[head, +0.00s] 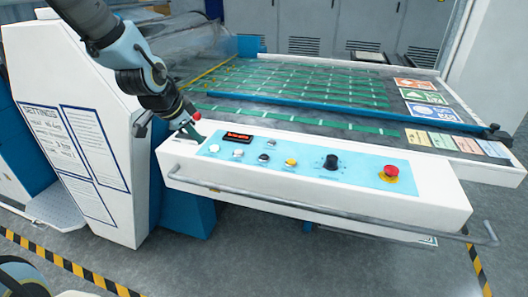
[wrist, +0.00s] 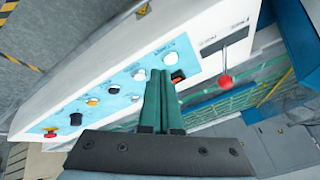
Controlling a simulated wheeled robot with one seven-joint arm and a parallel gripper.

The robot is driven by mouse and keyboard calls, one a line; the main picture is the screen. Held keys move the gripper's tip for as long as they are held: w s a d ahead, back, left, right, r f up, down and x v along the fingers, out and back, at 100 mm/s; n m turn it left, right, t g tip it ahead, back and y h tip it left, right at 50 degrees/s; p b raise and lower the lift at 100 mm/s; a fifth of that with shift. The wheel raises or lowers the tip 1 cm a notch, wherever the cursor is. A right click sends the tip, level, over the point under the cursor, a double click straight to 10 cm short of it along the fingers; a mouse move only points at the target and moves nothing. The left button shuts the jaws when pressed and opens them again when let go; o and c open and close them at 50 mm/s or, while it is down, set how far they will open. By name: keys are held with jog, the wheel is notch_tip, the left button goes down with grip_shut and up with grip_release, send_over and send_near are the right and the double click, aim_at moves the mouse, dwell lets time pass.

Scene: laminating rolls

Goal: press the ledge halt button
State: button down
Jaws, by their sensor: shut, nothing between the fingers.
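The ledge halt button, a red mushroom head on a yellow base (head: 390,172), stands at the right end of the light-blue control strip on the white ledge. In the wrist view it shows at the lower left (wrist: 48,133), well away from my fingers. My gripper (head: 192,134) is at the left end of the ledge, pointing down, with its green fingers together and empty. In the wrist view the fingertips (wrist: 161,73) overlap the strip near the display and a white button. I cannot tell whether they touch the panel.
A black knob (head: 330,162), a yellow button (head: 290,162), several pale buttons and a red-lit display (head: 238,137) lie between my gripper and the halt button. A red-balled lever (wrist: 225,82) stands beside my fingers. A grey rail (head: 330,206) runs along the ledge's front.

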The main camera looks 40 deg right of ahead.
aim_at(261, 158)
jog(key=s+d+r+m+g+h, duration=0.1)
jog(key=s+d+m+h, duration=0.1)
jog(key=d, duration=0.5)
jog(key=s+d+r+m+h, duration=0.1)
jog(key=s+d+r+m, duration=0.1)
jog(key=s+d+m, duration=0.2)
jog(key=s+d+p, duration=0.1)
jog(key=s+d, duration=0.1)
jog(key=d, duration=0.2)
jog(key=shift+r+m+g+h, duration=0.2)
jog(key=shift+m+g+h, duration=0.1)
jog(key=shift+g+h, duration=0.1)
jog(key=shift+a+f, duration=0.1)
jog(key=shift+f, duration=0.05)
notch_tip(261, 158, down, 8)
jog(key=b, duration=0.7)
jog(key=shift+f, duration=0.4)
dwell(0.3)
jog(key=shift+f+b, duration=0.25)
jog(key=shift+b, duration=0.25)
jog(key=shift+f+b, duration=0.35)
jog(key=shift+f, duration=0.1)
dwell(0.4)
jog(key=shift+r, duration=0.15)
jog(key=shift+r+p, duration=0.7)
jog(key=shift+r, duration=0.05)
